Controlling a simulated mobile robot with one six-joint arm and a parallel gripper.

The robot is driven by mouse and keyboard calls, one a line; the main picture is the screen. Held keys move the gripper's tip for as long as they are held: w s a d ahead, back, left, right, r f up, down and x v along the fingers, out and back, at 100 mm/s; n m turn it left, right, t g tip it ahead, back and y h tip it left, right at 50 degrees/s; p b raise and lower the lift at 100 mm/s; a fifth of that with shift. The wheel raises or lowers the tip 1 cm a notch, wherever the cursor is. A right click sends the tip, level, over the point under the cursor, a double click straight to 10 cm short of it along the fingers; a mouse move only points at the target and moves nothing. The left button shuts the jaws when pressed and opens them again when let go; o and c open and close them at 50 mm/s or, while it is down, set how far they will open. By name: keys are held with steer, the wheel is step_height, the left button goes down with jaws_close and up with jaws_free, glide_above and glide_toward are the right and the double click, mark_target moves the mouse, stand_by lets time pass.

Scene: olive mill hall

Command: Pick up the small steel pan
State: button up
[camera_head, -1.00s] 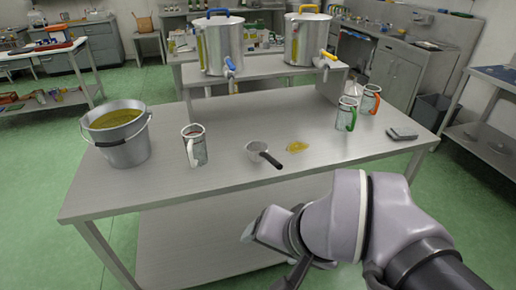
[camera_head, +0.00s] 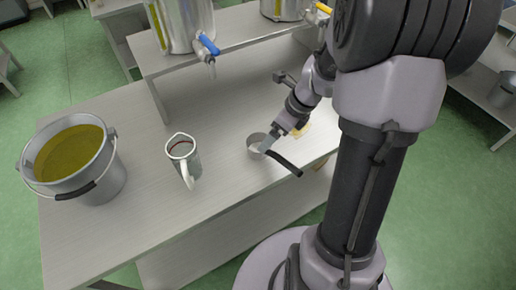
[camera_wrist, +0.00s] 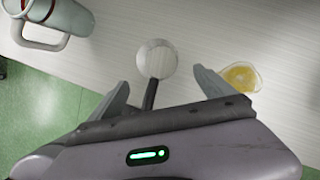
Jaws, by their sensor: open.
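The small steel pan (camera_head: 256,141) sits on the steel table, its round bowl up and its black handle (camera_head: 285,164) reaching toward the table's front edge. In the wrist view the pan's bowl (camera_wrist: 156,58) lies ahead of the fingertips and its handle runs back between them. My gripper (camera_wrist: 160,88) is open, one finger on each side of the handle. In the head view my gripper (camera_head: 268,142) is close by the pan and partly covers it. I cannot tell how high the fingers are above the table.
A white-handled mug (camera_head: 184,160) stands left of the pan, and a bucket of yellow-green oil (camera_head: 72,163) stands at the table's left end. An oil puddle (camera_wrist: 240,77) lies right of the pan. Tapped steel tanks (camera_head: 184,22) stand on the raised shelf (camera_head: 240,45) behind.

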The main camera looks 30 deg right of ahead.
mark_target(264, 137)
steer(key=b+x, duration=0.4)
steer(key=x, duration=0.3)
steer(key=shift+w+a+f, duration=0.15)
steer(key=shift+a+f, duration=0.1)
steer(key=shift+f, duration=0.05)
steer(key=shift+r, duration=0.2)
steer(key=c, duration=1.7)
steer(key=shift+o, duration=0.2)
steer(key=shift+r, duration=0.1)
steer(key=shift+r+p, duration=0.3)
steer(key=shift+p, duration=0.2)
step_height(264, 137, up, 3)
steer(key=shift+r+p, duration=0.1)
steer(key=shift+p, duration=1)
steer(key=s+a+b, duration=0.1)
steer(key=s, duration=1.5)
steer(key=shift+r, duration=0.5)
